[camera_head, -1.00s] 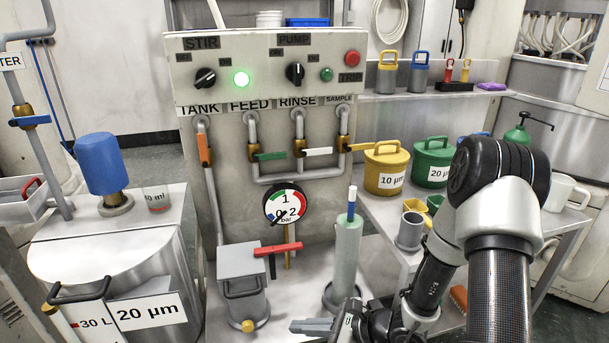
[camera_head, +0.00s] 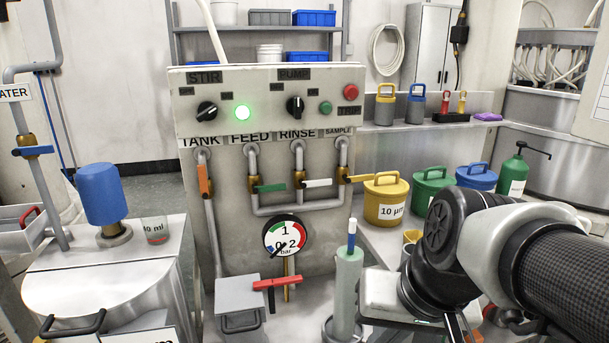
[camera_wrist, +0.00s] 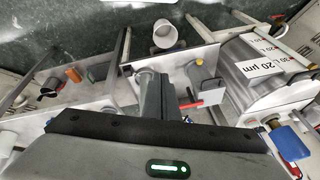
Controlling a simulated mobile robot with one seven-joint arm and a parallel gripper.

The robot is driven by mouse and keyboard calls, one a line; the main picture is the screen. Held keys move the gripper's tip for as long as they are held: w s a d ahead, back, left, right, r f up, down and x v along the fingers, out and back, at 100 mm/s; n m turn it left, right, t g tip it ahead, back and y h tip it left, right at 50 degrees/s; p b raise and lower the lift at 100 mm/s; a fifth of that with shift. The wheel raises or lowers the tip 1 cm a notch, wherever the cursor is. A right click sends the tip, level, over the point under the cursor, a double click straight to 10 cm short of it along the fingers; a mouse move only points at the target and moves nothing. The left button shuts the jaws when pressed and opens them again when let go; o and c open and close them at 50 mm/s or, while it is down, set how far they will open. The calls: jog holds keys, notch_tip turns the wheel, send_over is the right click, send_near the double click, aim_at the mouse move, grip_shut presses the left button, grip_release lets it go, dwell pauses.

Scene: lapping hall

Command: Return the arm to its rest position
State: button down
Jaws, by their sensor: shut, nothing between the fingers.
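My arm (camera_head: 455,260) fills the lower right of the head view, folded over the right side of the bench. The fingers are shut and hold nothing. They point over the bench, next to a grey box (camera_head: 240,300) with a red-handled valve (camera_head: 277,283) above it. A grey-green cylinder with a blue-topped stick (camera_head: 348,290) stands upright just left of my arm in the head view.
A control panel (camera_head: 265,100) with a green lamp stands behind, with a gauge (camera_head: 286,236) below. Yellow (camera_head: 385,200), green (camera_head: 431,188) and blue (camera_head: 476,177) lidded pots stand behind my arm. A tank (camera_head: 100,285) and blue motor (camera_head: 102,195) are left.

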jog(key=s+d+r+n+t+h+p, duration=0.1)
jog(key=d+r+p, duration=0.2)
jog(key=r+p, duration=1.8)
notch_tip(320, 180, up, 4)
jog(key=shift+f+t+h, duration=0.15)
jog(key=shift+t+h, duration=0.15)
jog(key=shift+t, duration=0.1)
jog(key=shift+d, duration=0.1)
